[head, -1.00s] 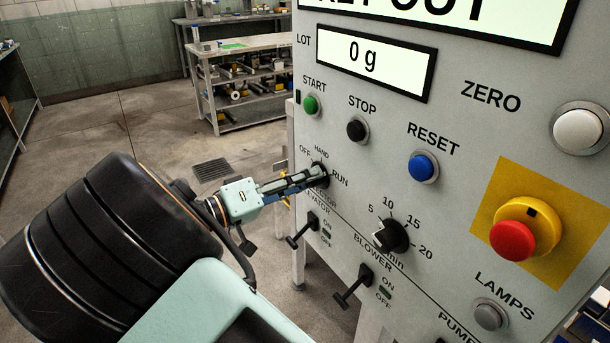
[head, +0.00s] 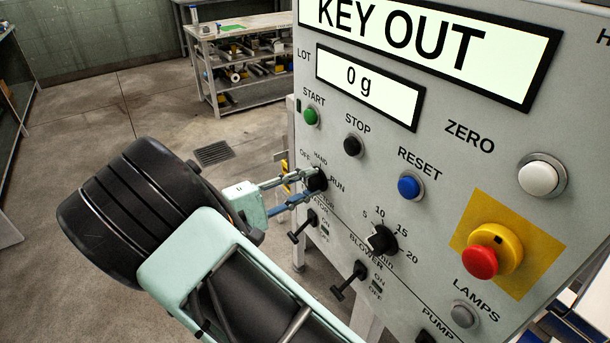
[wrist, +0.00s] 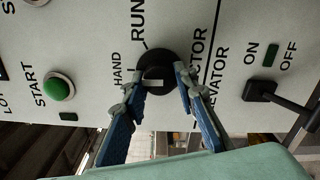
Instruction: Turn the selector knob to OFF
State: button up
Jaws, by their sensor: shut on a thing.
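The selector knob (head: 319,179) is a round black knob on the grey panel, with HAND and RUN lettered around it and OFF at its upper left in the head view. My gripper (head: 309,182) reaches it from the left, with its two fingers on either side. In the wrist view the knob (wrist: 155,66) sits between my fingertips (wrist: 161,80), which are closed on it. A pale mark shows on the knob between the fingers. Which label it points to is unclear.
A toggle lever (head: 303,226) sits just below the knob, and the BLOWER lever (head: 348,281) lower right. A black dial (head: 382,240), the blue RESET button (head: 410,187) and the red emergency stop (head: 480,262) are to the right. Open floor lies left.

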jog(key=n+p, duration=0.3)
jog(key=n, duration=0.2)
jog(key=shift+r+n+p, duration=0.1)
jog(key=shift+n+p, duration=0.2)
jog(key=shift+p, duration=0.05)
jog(key=n+p, duration=0.3)
jog(key=n, duration=0.2)
jog(key=shift+n, duration=0.3)
jog(key=shift+f, duration=0.2)
jog(key=o, duration=1.2)
jog(key=shift+c, duration=0.2)
jog(key=v, duration=1.2)
jog(key=shift+s, duration=0.1)
